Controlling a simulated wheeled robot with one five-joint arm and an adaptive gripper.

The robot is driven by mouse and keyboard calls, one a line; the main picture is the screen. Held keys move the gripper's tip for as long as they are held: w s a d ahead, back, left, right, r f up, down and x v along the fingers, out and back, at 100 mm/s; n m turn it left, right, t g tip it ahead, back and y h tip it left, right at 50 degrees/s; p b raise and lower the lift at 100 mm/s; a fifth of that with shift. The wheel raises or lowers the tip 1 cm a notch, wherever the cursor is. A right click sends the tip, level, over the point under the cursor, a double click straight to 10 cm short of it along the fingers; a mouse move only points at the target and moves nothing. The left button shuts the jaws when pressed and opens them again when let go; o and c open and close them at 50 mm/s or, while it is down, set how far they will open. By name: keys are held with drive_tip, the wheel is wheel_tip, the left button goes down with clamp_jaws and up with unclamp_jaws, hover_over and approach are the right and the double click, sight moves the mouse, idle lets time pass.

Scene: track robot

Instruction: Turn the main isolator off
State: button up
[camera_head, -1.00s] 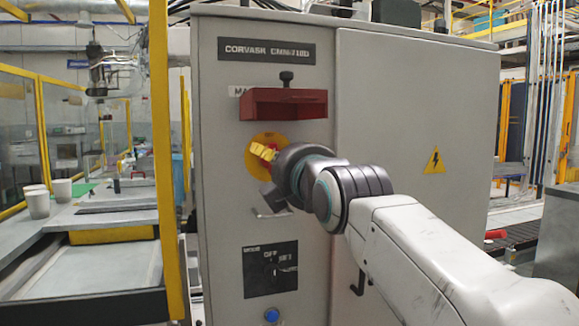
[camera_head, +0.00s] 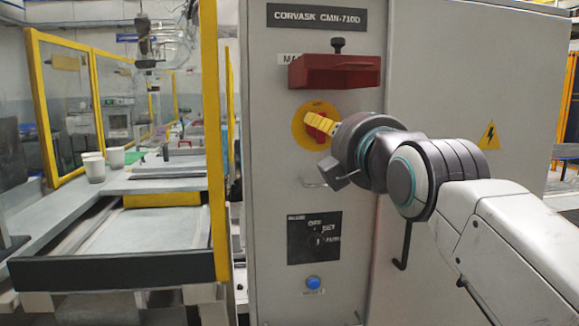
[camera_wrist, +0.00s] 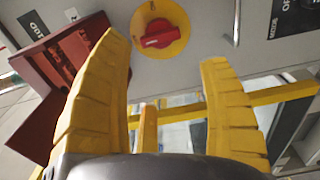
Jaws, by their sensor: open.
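The main isolator is a red rotary knob (camera_wrist: 160,35) on a round yellow plate (camera_wrist: 168,10), on the grey cabinet's front. The yellow plate also shows in the head view (camera_head: 299,127), with my gripper covering part of it. My gripper (camera_wrist: 162,48) has yellow ribbed fingers spread wide apart, with nothing between them. In the wrist view the knob lies ahead, between and just beyond the fingertips, apart from them. In the head view my gripper (camera_head: 320,124) overlaps the knob, so the depth gap cannot be told there. The knob's handle lies roughly crosswise in the wrist view.
A red hood (camera_head: 335,72) with a black knob juts out above the isolator; it is close beside one finger in the wrist view (camera_wrist: 60,75). Below are a metal handle, a black selector panel (camera_head: 301,240) and a blue button (camera_head: 313,283). A yellow post (camera_head: 213,150) stands left.

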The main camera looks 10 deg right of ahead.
drive_tip(key=s+f+m+g+p, duration=1.4)
drive_tip(key=s+f+m+p, duration=0.4)
drive_tip(key=s+f, duration=0.5)
drive_tip(key=shift+d+g+p, duration=0.15)
drive_tip(key=shift+g+p, duration=0.15)
drive_tip(key=shift+p, duration=0.2)
drive_tip(key=shift+s, duration=0.1)
